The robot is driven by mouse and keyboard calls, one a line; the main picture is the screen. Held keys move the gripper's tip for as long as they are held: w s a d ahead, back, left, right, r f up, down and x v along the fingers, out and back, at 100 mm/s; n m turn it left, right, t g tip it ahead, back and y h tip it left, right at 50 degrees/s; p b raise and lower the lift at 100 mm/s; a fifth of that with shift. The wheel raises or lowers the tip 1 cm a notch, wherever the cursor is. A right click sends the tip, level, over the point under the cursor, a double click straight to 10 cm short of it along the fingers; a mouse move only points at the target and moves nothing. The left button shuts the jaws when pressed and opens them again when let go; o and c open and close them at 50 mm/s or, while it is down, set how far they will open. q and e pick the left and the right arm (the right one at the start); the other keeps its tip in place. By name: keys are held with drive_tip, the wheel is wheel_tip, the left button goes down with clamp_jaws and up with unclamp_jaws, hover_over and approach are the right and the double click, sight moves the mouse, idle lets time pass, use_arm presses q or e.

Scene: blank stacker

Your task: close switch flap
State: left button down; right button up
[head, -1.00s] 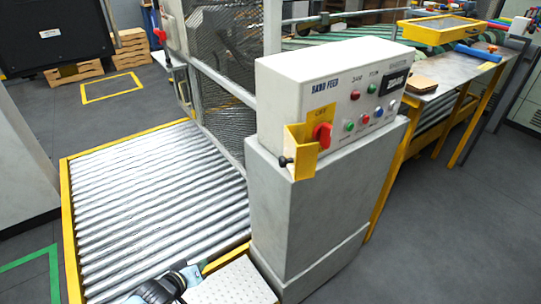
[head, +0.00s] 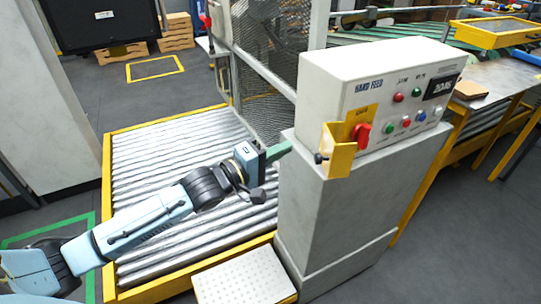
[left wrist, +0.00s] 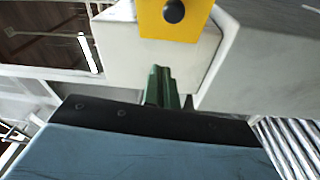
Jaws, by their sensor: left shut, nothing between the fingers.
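The switch flap (head: 341,157) is a yellow plate with a black knob, standing open at the left front corner of the white control box (head: 340,83). The red rotary switch (head: 361,134) on its yellow backing plate is exposed beside it. My left gripper (head: 286,147) is shut and empty, its green fingers left of the flap, apart from it. In the left wrist view the yellow flap (left wrist: 172,20) with its dark knob is at the top, beyond the green fingertips (left wrist: 160,76). My right gripper is not in view.
The control box stands on a grey pedestal (head: 325,215). A roller conveyor (head: 160,150) with a yellow frame lies at left, with a mesh guard (head: 262,60) behind. A perforated step (head: 243,278) is at the front. Open floor (head: 460,220) is at right.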

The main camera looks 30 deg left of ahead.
sight(324, 144)
use_arm(q)
drive_tip(key=shift+w+d+f+p, duration=0.1)
drive_tip(key=shift+w+d, duration=0.15)
drive_tip(key=shift+d, duration=0.6)
drive_tip(key=shift+w+d+f+p, duration=0.1)
drive_tip(key=shift+w+d+p, duration=0.1)
drive_tip(key=shift+d, duration=0.65)
drive_tip(key=shift+w+d+p, duration=0.1)
drive_tip(key=shift+w+d, duration=0.15)
drive_tip(key=shift+d, duration=0.6)
drive_tip(key=shift+d, duration=0.1)
drive_tip(key=shift+s+d+n+t+y, duration=0.15)
drive_tip(key=shift+n+t+y, duration=0.15)
drive_tip(key=shift+y, duration=0.1)
